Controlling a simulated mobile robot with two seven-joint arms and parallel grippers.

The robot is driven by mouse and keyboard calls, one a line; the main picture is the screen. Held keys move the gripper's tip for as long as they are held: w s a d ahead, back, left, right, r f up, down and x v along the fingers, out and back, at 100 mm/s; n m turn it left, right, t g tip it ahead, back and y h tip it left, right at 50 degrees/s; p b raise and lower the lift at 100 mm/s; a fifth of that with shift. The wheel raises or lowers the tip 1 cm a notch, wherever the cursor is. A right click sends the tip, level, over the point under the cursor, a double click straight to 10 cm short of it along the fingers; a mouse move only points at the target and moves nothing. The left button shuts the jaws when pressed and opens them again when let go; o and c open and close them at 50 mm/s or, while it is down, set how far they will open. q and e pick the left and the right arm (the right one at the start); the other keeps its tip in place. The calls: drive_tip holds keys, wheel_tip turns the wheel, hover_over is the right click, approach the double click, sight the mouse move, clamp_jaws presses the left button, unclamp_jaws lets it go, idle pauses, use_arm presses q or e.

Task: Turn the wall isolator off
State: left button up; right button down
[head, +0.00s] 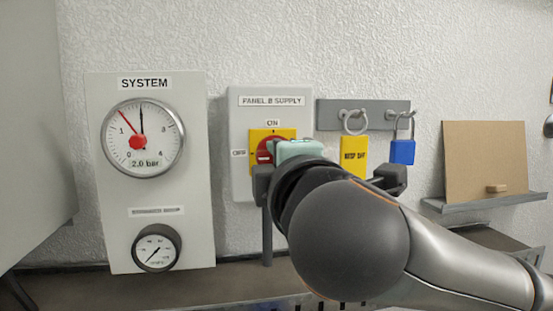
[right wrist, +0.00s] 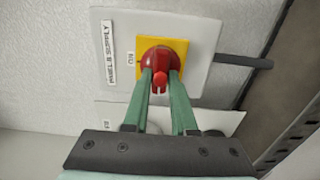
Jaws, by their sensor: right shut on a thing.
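The wall isolator is a grey box (head: 240,125) labelled PANEL B SUPPLY, with a yellow plate (head: 286,133) and a red rotary handle (head: 264,151). ON is marked above the plate and OFF at its left. My right gripper (head: 280,152) is at the handle and covers much of it in the head view. In the right wrist view, the green fingers (right wrist: 161,78) of my right gripper are shut on the red handle (right wrist: 158,64), one on each side. I cannot tell exactly which mark the handle points to. My left gripper is not in view.
A grey panel (head: 190,190) with a SYSTEM gauge (head: 160,155) and a smaller gauge (head: 157,248) stands left. A shelf (head: 490,201) carries a brown board (head: 485,155).

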idle(0.3)
drive_tip(key=c, duration=0.7)
unclamp_jaws()
